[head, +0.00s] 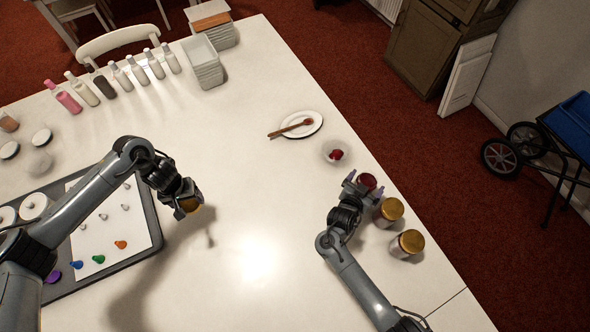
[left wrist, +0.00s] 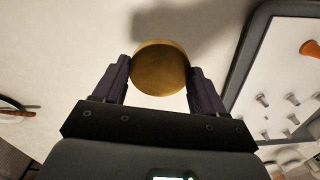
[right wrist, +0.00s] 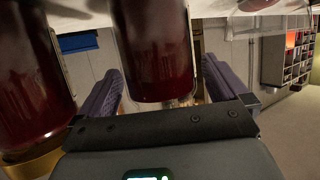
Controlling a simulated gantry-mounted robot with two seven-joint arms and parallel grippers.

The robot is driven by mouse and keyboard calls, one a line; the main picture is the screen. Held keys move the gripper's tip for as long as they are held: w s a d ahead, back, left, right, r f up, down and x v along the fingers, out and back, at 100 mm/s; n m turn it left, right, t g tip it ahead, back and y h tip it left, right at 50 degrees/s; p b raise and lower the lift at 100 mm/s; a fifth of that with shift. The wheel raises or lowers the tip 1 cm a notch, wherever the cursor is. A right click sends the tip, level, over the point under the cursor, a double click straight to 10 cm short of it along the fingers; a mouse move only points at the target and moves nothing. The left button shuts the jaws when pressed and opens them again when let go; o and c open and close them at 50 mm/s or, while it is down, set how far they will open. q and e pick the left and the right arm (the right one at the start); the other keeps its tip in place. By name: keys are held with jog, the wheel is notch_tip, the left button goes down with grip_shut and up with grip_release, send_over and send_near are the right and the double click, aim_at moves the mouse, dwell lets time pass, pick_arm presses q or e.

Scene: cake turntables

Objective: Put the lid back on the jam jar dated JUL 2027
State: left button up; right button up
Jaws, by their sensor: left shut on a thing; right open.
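My left gripper (head: 186,206) is shut on a round gold lid (head: 193,204), held above the table near the tray. The lid also shows between both fingers in the left wrist view (left wrist: 161,68). An open jar of dark red jam (head: 367,181) stands near the table's right edge. My right gripper (head: 361,186) is open with its fingers about the open jar, which also shows between them in the right wrist view (right wrist: 155,50); contact cannot be told. Two jars with gold lids, a nearer one (head: 407,243) and a farther one (head: 388,211), stand beside it. No date is readable.
A small bowl with red jam (head: 335,152) and a plate (head: 310,118) with a spoon lie beyond the open jar. A tray (head: 150,232) with piping nozzles is at left. Several bottles (head: 104,84) line the back. The table's middle is clear.

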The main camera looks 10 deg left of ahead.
jog(key=shift+w+d+f, duration=0.1)
jog(key=shift+w+f, duration=0.05)
jog(key=shift+w, duration=0.1)
jog(key=c, duration=1.5)
